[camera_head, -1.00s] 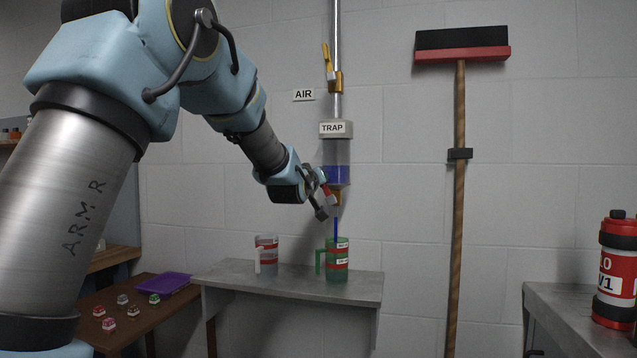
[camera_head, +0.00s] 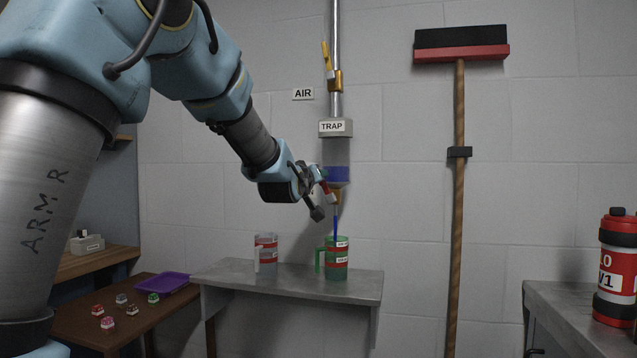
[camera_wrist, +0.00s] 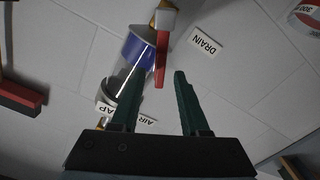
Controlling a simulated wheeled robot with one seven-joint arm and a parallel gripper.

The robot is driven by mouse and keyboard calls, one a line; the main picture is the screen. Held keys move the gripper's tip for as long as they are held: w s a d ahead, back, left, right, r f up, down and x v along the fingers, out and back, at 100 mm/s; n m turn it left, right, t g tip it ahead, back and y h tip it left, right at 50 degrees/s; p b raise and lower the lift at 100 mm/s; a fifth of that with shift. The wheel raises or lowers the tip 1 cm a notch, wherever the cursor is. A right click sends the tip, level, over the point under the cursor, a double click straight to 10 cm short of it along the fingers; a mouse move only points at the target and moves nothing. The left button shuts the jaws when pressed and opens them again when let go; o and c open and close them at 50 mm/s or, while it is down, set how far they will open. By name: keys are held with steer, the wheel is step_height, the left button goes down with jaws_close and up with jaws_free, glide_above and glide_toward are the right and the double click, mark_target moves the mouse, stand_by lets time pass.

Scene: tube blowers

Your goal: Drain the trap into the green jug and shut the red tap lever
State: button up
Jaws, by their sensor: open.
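The trap (camera_head: 337,152) hangs on a pipe on the wall, a clear cylinder with blue liquid (camera_head: 338,174) low inside. A thin blue stream (camera_head: 336,222) falls from its brass bottom into the green jug (camera_head: 337,260), upright on the grey shelf. The red tap lever (camera_head: 326,190) is at the trap's outlet, slanting downward. In the wrist view the red tap lever (camera_wrist: 162,58) shows at and between the fingertips. My gripper (camera_wrist: 158,84) is open beside the lever; whether a finger touches it I cannot tell. Fingers are small in the head view.
A clear jug (camera_head: 266,253) with a red band stands left of the green jug on the shelf (camera_head: 230,277). A yellow lever (camera_head: 326,57) is higher on the pipe. A squeegee (camera_head: 460,150) hangs at right. A purple tray (camera_head: 166,284) lies at lower left.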

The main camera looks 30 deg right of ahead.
steer(key=b+v, duration=0.1)
steer(key=v, duration=0.6)
steer(key=shift+s+a, duration=0.1)
steer(key=shift+s, duration=0.05)
steer(key=w+a+f+n+g+y+p, duration=0.15)
steer(key=a+f+y, duration=0.25)
steer(key=a+f, duration=0.45)
steer(key=w+a+f+m+g+y+p, duration=0.15)
steer(key=a+f+y+p, duration=0.35)
steer(key=a, duration=0.7)
steer(key=s+a+f+n+g+y+p, duration=0.1)
steer(key=s+a+f+g, duration=0.3)
steer(key=s+a, duration=0.4)
steer(key=s+a+f+n+g+y+p, duration=0.1)
steer(key=s+a+f+g+y, duration=0.1)
steer(key=s+a+f+g, duration=0.2)
steer(key=s+a+f, duration=0.3)
steer(key=s+a, duration=0.2)
steer(key=a, duration=0.2)
steer(key=shift+a+g+p, duration=0.15)
steer(key=shift+g+p, duration=0.15)
steer(key=shift+p, duration=0.05)
steer(key=shift+w, duration=0.1)
stand_by(2.7)
